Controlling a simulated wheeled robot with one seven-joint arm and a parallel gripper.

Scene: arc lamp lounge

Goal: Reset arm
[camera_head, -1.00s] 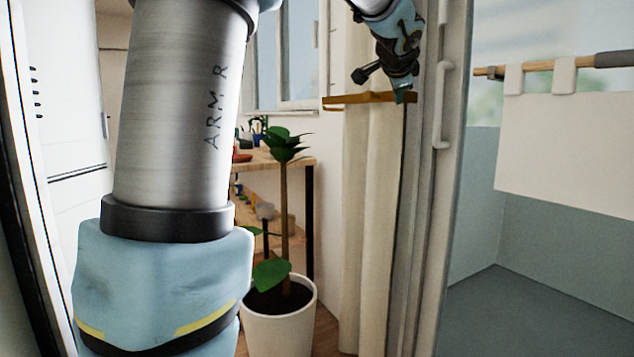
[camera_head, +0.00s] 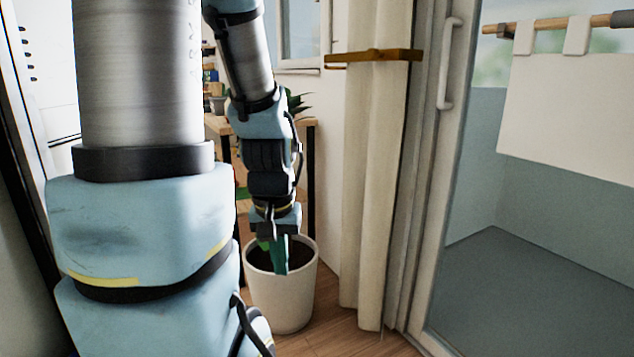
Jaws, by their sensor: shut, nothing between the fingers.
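My arm fills the left of the view, and its far part hangs down in the middle. My gripper (camera_head: 279,253) points down at the end of it, shut and empty. In the picture it overlaps the white plant pot (camera_head: 283,303). I cannot tell how far apart the two are in depth. My arm hides most of the plant.
A wooden table (camera_head: 308,125) stands behind my arm. A cream curtain (camera_head: 375,190) with a wooden bar (camera_head: 373,56) hangs right of the pot. A glass door with a white handle (camera_head: 449,65) stands farther right. Bare wooden floor (camera_head: 345,335) shows right of the pot.

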